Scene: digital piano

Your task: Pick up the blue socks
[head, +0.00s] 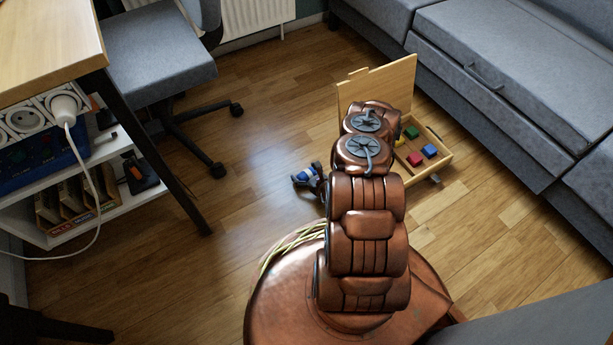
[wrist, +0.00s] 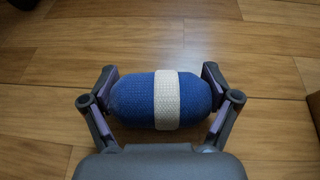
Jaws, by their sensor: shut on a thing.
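The blue socks (wrist: 133,98) are a rolled blue bundle with a white band around the middle. In the wrist view my gripper (wrist: 161,98) has one finger pressed against each end of the bundle, so it is shut on the socks. The socks also show small in the head view (head: 308,176), left of my arm, with my gripper (head: 314,177) around them. They are close to the wooden floor; I cannot tell whether they touch it. Part of the gripper is hidden behind my arm in the head view.
An open wooden box (head: 432,164) with coloured blocks stands right of my arm. A grey sofa (head: 520,75) is along the right. An office chair (head: 160,60) and a desk (head: 50,40) with a white shelf are at the left. The floor between chair and box is clear.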

